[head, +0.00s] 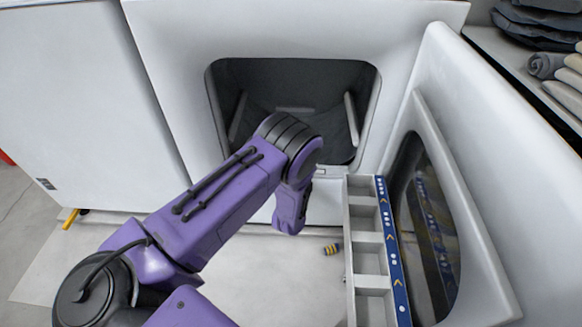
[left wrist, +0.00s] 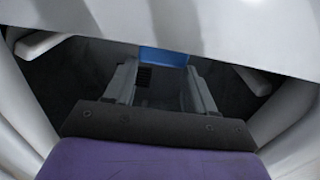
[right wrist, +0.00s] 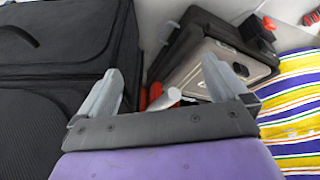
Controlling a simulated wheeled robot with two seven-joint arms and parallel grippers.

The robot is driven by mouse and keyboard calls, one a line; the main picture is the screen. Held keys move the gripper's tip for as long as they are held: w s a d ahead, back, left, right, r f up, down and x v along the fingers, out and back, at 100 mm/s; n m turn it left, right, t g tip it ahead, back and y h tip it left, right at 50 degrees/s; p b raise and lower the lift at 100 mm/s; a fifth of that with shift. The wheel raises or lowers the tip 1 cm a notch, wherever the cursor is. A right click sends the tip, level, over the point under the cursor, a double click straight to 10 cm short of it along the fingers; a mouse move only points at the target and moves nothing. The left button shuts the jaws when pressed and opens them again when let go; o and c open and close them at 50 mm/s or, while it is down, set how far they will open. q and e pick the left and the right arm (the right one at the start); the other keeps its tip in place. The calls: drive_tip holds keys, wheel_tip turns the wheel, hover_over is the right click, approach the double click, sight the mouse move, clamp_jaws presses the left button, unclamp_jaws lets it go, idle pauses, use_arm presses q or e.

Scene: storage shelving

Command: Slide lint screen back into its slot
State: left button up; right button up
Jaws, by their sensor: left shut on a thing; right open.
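A white dryer has an open square opening onto a dark drum (head: 285,85). My left arm reaches across to it, and its hand hides part of the lower rim. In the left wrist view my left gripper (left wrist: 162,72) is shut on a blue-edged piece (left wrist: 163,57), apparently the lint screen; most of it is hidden. It is held between the fingertips, close to the dryer's white front edge. The slot itself cannot be made out. My right gripper (right wrist: 160,85) is open and empty, away from the dryer, and shows only in the right wrist view.
The dryer door (head: 470,180) stands open at the right. A grey compartment rack with a blue strip (head: 392,255) is beside it. A small yellow-striped object (head: 332,249) lies on the floor. Near my right gripper are a black suitcase (right wrist: 60,50), a case (right wrist: 215,65) and striped cloth (right wrist: 290,110).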

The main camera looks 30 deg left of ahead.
use_arm(q)
drive_tip(key=shift+f, duration=0.2)
drive_tip(key=o, duration=1.2)
drive_tip(key=shift+s+d, duration=0.3)
drive_tip(key=shift+s, duration=0.05)
drive_tip(key=shift+p+v, duration=1.3)
drive_tip(key=shift+v, duration=3.5)
drive_tip(key=shift+a, duration=0.1)
